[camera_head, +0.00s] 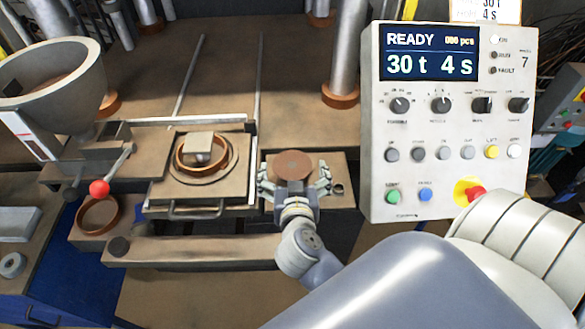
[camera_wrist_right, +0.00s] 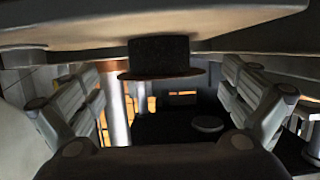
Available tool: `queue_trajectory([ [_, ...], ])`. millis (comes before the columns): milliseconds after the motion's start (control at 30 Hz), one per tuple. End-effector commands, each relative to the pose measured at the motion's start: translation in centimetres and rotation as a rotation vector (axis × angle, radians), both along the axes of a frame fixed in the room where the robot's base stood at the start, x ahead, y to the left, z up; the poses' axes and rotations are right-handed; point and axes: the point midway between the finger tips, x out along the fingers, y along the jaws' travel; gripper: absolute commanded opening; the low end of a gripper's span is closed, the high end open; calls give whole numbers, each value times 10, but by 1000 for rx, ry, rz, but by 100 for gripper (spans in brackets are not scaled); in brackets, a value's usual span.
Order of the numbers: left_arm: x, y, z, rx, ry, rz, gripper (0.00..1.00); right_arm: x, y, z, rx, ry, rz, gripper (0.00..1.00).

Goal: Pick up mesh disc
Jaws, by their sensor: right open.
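The mesh disc (camera_head: 293,163) is a flat, round, brown disc on the small table right of the press tooling. In the right wrist view, which looks upside down, the disc (camera_wrist_right: 160,75) shows as a thin brown rim at the end of a short dark round post (camera_wrist_right: 160,54). My right gripper (camera_head: 294,174) is open at the near side of the disc, one finger to each side. In the right wrist view its fingers (camera_wrist_right: 162,97) stand wide apart with gaps to the disc and post. My left gripper is not in view.
A control panel (camera_head: 450,115) stands close on the right. Left of the disc is a tooling plate with a brown ring (camera_head: 183,164) around a block. A red-knobbed lever (camera_head: 99,187) and a large hopper (camera_head: 62,85) are farther left. A metal column (camera_head: 345,55) rises behind.

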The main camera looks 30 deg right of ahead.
Motion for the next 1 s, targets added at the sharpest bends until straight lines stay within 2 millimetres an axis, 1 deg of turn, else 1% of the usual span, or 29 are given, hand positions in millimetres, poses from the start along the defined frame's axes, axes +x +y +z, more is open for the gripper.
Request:
queue_trajectory([
  [33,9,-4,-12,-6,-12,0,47,6,-3,-6,2,-6,-2,100],
  [100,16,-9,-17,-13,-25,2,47,13,-7,-8,0,-5,-1,100],
  [200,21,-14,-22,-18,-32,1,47,20,-12,-9,1,-3,-1,100],
  [367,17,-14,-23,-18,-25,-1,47,24,-14,-9,0,0,0,100],
  [533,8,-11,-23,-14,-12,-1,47,23,-14,-8,1,1,0,100],
  [600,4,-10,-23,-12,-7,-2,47,23,-14,-8,1,1,0,92],
  [767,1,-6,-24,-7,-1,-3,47,23,-14,-8,0,0,0,81],
  [900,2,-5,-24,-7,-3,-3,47,23,-14,-8,0,0,0,70],
  [1000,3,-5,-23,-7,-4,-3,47,23,-14,-8,0,0,0,69],
])
